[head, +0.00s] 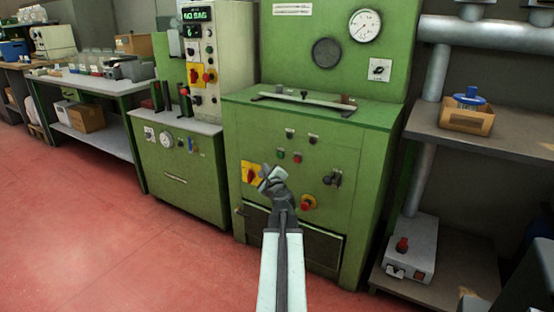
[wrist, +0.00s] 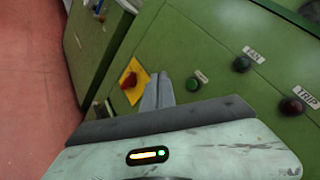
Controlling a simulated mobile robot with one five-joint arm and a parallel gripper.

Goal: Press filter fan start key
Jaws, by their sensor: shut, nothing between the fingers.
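The green filter machine (head: 345,160) stands ahead with controls on its front. A green push button (head: 281,153), likely the start key, sits above and right of my gripper (head: 266,174) in the head view. In the wrist view the green button (wrist: 193,84) is just right of my gripper (wrist: 160,86). My gripper is shut and empty, with its tips between this button and the red rotary switch on a yellow plate (wrist: 128,80). Whether the tips touch the panel I cannot tell. A red button (head: 297,157) is beside the green one; my gripper hides it in the wrist view.
Above are two round lamps or buttons, a green one (wrist: 242,64) with a label that seems to read FAN and a red one (wrist: 291,106) labelled TRIP. Red floor is clear at left.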

